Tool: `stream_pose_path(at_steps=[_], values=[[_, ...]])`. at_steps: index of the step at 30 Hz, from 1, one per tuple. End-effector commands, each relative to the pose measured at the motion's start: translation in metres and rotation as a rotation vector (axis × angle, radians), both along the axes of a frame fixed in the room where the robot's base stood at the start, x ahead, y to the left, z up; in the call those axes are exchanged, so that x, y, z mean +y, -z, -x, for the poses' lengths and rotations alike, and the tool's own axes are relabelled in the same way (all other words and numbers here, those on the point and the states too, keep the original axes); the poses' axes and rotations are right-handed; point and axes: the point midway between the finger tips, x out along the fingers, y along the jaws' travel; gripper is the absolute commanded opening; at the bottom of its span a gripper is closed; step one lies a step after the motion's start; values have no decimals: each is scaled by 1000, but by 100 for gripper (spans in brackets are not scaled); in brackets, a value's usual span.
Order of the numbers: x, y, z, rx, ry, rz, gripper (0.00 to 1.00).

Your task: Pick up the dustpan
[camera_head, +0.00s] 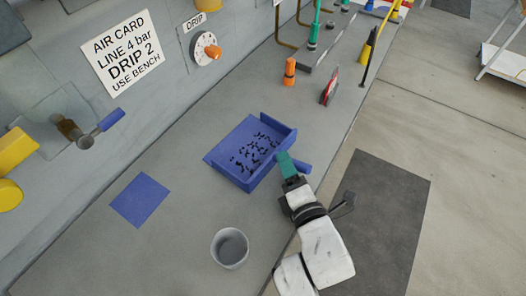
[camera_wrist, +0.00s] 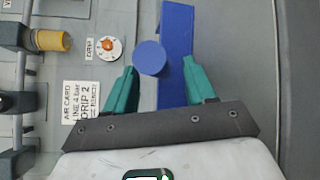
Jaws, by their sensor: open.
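The blue dustpan (camera_head: 216,161) lies on the grey bench with many small dark bits in its pan. Its short handle (camera_head: 303,167) sticks out on the right, towards the bench's front edge. My gripper (camera_head: 287,160) has green fingers and is at the handle, by the pan's right side. In the wrist view my gripper (camera_wrist: 160,66) is open, and the round end of the handle (camera_wrist: 149,58) shows between the fingers, closer to the left one. The dustpan's blue wall (camera_wrist: 178,25) shows beyond. I cannot tell whether a finger touches the handle.
A grey cup (camera_head: 230,248) and a flat blue square (camera_head: 140,200) are on the bench to the left. An orange bottle (camera_head: 290,71) and a red-and-black item (camera_head: 330,87) stand farther along. A valve with a blue lever (camera_head: 90,132) juts from the wall.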

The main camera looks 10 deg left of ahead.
Motion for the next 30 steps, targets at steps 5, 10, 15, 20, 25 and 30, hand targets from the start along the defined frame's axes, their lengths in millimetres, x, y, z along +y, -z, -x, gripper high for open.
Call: stream_pose_path(at_steps=[5,10,15,20,25,30], values=[[12,3,-20,-1,1,1,55],[14,5,-25,0,1,0,55],[14,5,-25,1,0,0,53],[14,5,-25,0,0,1,38],[14,5,-25,0,0,1,21],[14,5,-25,0,0,1,5]])
